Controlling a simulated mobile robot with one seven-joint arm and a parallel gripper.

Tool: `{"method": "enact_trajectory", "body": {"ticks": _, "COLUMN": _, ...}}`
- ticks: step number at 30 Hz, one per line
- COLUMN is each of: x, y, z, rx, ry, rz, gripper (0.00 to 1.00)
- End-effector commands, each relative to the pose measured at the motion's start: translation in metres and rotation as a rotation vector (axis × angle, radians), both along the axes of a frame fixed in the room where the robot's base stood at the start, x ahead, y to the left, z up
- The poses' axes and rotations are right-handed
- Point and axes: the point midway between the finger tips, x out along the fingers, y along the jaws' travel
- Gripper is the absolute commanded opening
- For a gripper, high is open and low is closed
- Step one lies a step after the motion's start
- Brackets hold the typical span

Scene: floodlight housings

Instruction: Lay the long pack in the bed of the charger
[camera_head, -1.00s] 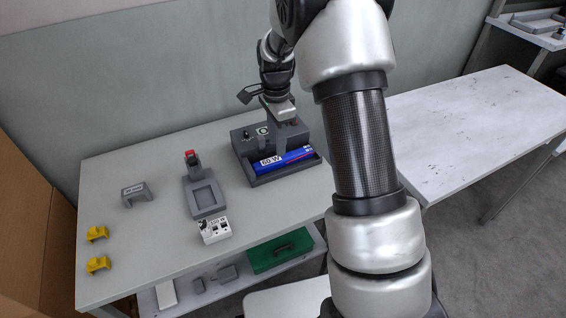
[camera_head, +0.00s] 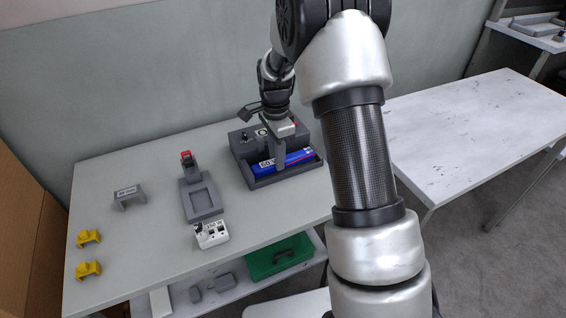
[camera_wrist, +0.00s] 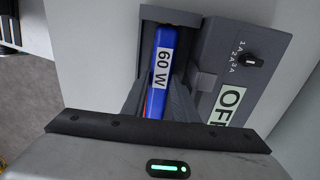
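The long pack (camera_head: 299,157) is blue with a red stripe and a white "60 W" label. It lies in the bed of the grey charger (camera_head: 261,182), along the front of the charger's box; the wrist view shows the pack (camera_wrist: 161,77) inside the bed walls (camera_wrist: 150,14). My gripper (camera_head: 279,164) is over the pack, with a finger covering part of its label in the head view. In the wrist view my gripper (camera_wrist: 160,95) has a finger on each side of the pack, apart from each other. The pack's near end is hidden by my gripper.
A grey cradle with a red part (camera_head: 199,199), a white block (camera_head: 210,235), a grey labelled bracket (camera_head: 129,196) and two yellow clips (camera_head: 88,238) stand left on the table (camera_head: 150,255). A green case (camera_head: 279,255) lies on the shelf below. The right table (camera_head: 480,130) is bare.

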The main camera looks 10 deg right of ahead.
Motion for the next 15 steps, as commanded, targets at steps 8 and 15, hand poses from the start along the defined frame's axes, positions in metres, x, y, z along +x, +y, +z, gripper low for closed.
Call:
{"method": "enact_trajectory", "body": {"ticks": 8, "x": 0.001, "y": 0.0, "z": 0.002, "rx": -0.001, "ry": -0.002, "rz": 0.0, "gripper": 0.0}}
{"method": "enact_trajectory", "body": {"ticks": 15, "x": 0.001, "y": 0.0, "z": 0.013, "rx": -0.001, "ry": -0.002, "rz": 0.001, "gripper": 0.0}}
